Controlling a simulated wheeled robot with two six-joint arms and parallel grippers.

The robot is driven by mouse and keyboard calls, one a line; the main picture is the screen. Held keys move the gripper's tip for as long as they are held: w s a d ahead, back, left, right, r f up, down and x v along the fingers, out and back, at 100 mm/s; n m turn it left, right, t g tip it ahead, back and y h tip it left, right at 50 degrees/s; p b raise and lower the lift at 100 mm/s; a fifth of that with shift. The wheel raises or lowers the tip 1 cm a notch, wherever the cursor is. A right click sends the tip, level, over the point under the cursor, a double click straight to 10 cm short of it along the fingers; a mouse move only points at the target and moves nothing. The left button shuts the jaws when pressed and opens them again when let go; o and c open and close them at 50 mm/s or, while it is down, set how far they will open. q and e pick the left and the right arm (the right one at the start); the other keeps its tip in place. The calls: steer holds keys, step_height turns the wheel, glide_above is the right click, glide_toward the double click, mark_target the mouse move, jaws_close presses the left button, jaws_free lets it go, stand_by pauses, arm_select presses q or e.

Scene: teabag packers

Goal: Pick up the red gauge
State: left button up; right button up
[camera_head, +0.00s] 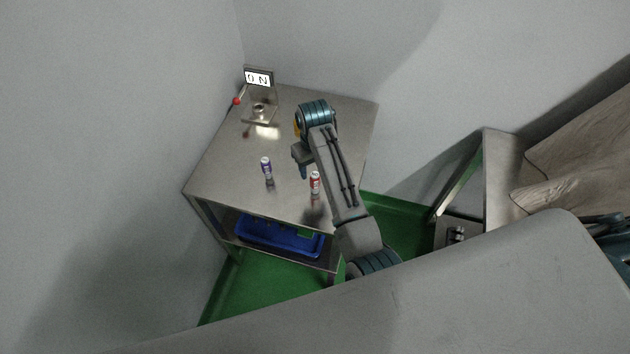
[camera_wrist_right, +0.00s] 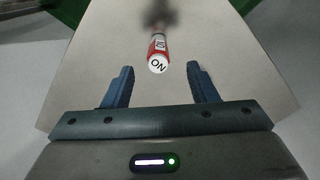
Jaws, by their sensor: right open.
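The red gauge (camera_head: 315,182) is a small red cylinder with a white top, standing on the metal table (camera_head: 225,180) near its front right part. In the right wrist view the red gauge (camera_wrist_right: 158,50) shows its white round top with dark letters, ahead of the gap between the fingers. My right gripper (camera_head: 303,168) is above the table, just behind and left of the red gauge in the head view. In the wrist view my right gripper (camera_wrist_right: 160,88) is open, with nothing between its two blue fingers. My left gripper is not in view.
At the back left are a small stand (camera_head: 258,112), a red-knobbed lever (camera_head: 237,101) and a display (camera_head: 259,78). A blue crate (camera_head: 275,238) sits on the lower shelf. Walls border the table behind and left.

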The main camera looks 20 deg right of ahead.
mark_target(315, 180)
steer(key=shift+f, duration=0.95)
steer(key=shift+w+d+f+p, duration=0.1)
steer(key=shift+f+p, duration=0.45)
steer(key=shift+p, duration=0.05)
step_height(315, 180, down, 3)
steer(key=shift+f+p, duration=0.15)
steer(key=shift+p, duration=0.6)
steer(key=shift+f, duration=0.6)
steer(key=c, duration=1.1)
steer(key=shift+r, duration=0.15)
